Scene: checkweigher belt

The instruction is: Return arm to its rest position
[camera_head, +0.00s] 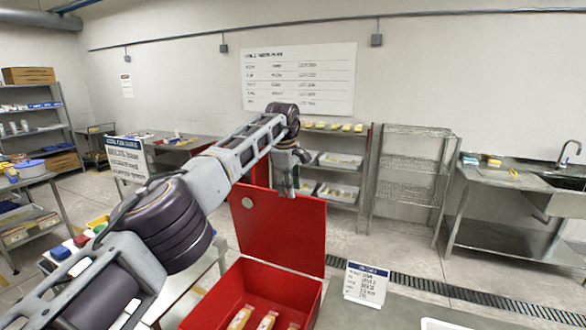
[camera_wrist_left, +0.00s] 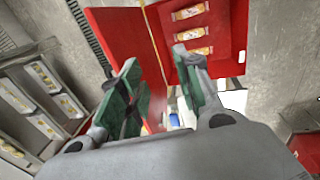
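My left arm reaches in from the left in the head view. Its gripper (camera_head: 288,186) hangs pointing down, near the upper edge of the raised lid of a red box (camera_head: 248,282). In the left wrist view the two green-padded fingers of the left gripper (camera_wrist_left: 158,68) stand apart with nothing held between them. The red lid (camera_wrist_left: 112,32) and the inside of the box show beyond the fingers. Packets (camera_wrist_left: 190,30) lie in the box, apart from the gripper. My right gripper is in neither view.
A sign card (camera_head: 366,283) stands on the grey table (camera_head: 400,306) right of the box. Wire shelving (camera_head: 412,165) and a sink bench (camera_head: 520,180) stand farther back. A shelf with white trays (camera_head: 340,161) is behind the gripper. The air above the table's right side looks clear.

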